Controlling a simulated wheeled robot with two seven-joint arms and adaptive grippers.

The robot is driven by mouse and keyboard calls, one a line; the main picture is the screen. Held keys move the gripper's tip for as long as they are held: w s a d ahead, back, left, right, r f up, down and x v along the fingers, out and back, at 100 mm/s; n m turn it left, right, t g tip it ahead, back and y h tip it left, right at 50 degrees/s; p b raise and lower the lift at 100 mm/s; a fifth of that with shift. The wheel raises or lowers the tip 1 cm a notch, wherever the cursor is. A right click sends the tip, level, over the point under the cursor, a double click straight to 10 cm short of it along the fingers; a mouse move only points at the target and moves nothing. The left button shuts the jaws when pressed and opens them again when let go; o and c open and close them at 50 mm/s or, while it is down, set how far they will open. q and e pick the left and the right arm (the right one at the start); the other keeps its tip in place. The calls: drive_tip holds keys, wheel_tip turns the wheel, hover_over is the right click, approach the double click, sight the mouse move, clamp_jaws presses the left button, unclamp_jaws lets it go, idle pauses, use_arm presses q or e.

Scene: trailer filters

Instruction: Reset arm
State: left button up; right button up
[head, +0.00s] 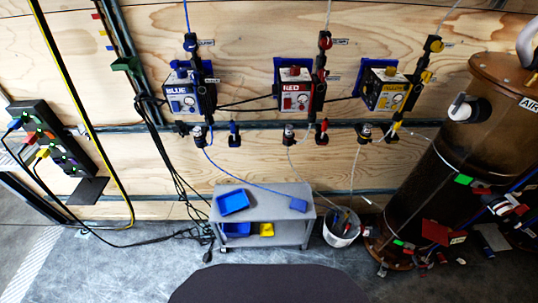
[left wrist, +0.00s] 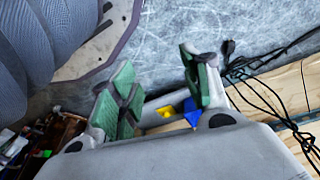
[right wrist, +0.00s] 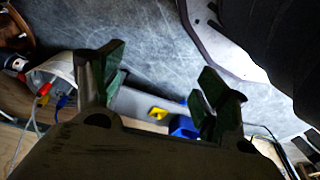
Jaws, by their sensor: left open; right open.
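My left gripper (left wrist: 158,95) shows in the left wrist view with its green-padded fingers spread apart and nothing between them but the view of the cart beyond. My right gripper (right wrist: 158,85) shows in the right wrist view, also spread and empty. Neither gripper shows in the head view. Beyond the fingers, both wrist views show the grey cart with blue and yellow items on it. Both grippers are apart from these things.
A grey cart (head: 262,202) with a blue tray (head: 233,202) stands by the plywood wall. A white bucket (head: 341,232) stands right of it, then a brown tank (head: 420,150). Blue, red and yellow filter units (head: 294,90) hang on the wall. Black cables lie on the floor at left.

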use_arm(q)
drive_tip(key=s+a+r+p, duration=0.1)
drive_tip(key=s+a+p, duration=0.2)
drive_tip(key=s+p, duration=0.6)
drive_tip(key=s+a+r+g+p, duration=0.1)
drive_tip(key=s+a+p, duration=0.2)
drive_tip(key=s+p, duration=0.6)
drive_tip(key=shift+s+a+y, duration=0.3)
drive_tip(key=shift+s+y, duration=0.1)
drive_tip(key=shift+s, duration=0.05)
use_arm(e)
drive_tip(key=s+d+r, duration=0.1)
drive_tip(key=s+d, duration=0.2)
drive_tip(key=s, duration=0.6)
drive_tip(key=s+d+r+g, duration=0.1)
drive_tip(key=s+d, duration=0.2)
drive_tip(key=s, duration=0.7)
drive_tip(key=shift+d+h, duration=0.3)
drive_tip(key=shift+h, duration=0.1)
